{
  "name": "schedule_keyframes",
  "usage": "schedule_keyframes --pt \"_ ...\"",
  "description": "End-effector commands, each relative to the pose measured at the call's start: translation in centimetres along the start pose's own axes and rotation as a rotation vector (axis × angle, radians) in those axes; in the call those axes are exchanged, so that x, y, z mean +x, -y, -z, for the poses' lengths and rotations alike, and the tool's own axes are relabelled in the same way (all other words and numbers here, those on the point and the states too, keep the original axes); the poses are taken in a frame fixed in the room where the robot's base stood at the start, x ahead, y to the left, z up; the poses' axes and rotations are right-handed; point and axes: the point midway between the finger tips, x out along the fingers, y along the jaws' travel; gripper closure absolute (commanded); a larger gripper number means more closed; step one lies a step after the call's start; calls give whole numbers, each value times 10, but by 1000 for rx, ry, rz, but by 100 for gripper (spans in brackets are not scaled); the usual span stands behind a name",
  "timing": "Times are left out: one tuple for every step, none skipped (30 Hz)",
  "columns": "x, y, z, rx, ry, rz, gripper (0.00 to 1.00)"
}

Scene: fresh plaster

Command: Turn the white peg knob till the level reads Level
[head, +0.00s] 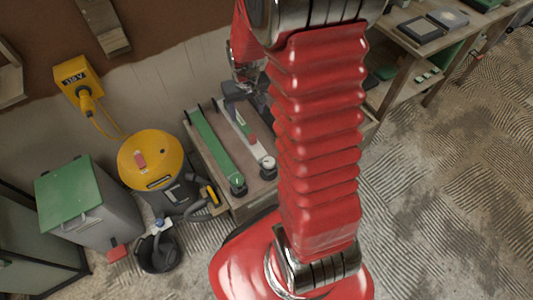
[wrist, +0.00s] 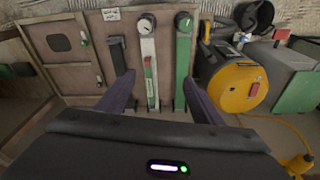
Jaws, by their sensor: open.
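A long white bar (head: 230,117) lies on a wooden bench, with a round pale knob (head: 268,163) at its near end. The bar (wrist: 149,48) and knob (wrist: 145,24) also show in the wrist view, the knob at the top. A small red piece (wrist: 148,66) sits on the bar. A parallel green bar (wrist: 184,65) has its own darker knob (wrist: 184,20). I cannot read any level display. My gripper (wrist: 160,85) is open and empty, its dark fingers either side of the two bars in the picture, away from the knobs. My arm partly hides it in the head view.
A yellow-topped vacuum (head: 155,165), a grey bin with green lid (head: 75,195) and a black bucket (head: 158,252) stand left of the bench. A yellow 110 V box (head: 78,80) hangs on the wall. Shelving (head: 415,45) is at upper right. The floor at right is clear.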

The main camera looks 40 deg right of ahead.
Motion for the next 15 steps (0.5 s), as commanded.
schedule_keyframes --pt "16 -6 0 11 16 -1 39" --pt "24 -9 -1 16 24 -1 39" --pt "35 -13 -1 22 33 -2 39" --pt "43 -16 -1 26 39 -2 39" --pt "52 -20 -1 31 46 -3 39" --pt "63 -24 -3 38 56 -3 39" --pt "71 -27 -4 43 62 -3 39" --pt "80 -30 -4 48 68 -3 39" --pt "91 -34 -6 54 77 -3 39" --pt "100 -37 -8 60 85 -3 39" --pt "108 -40 -10 65 91 -3 39" --pt "120 -44 -12 72 99 -3 39" --pt "129 -47 -14 77 107 -3 39" --pt "137 -50 -17 82 113 -3 39" --pt "149 -54 -21 89 122 -2 39"
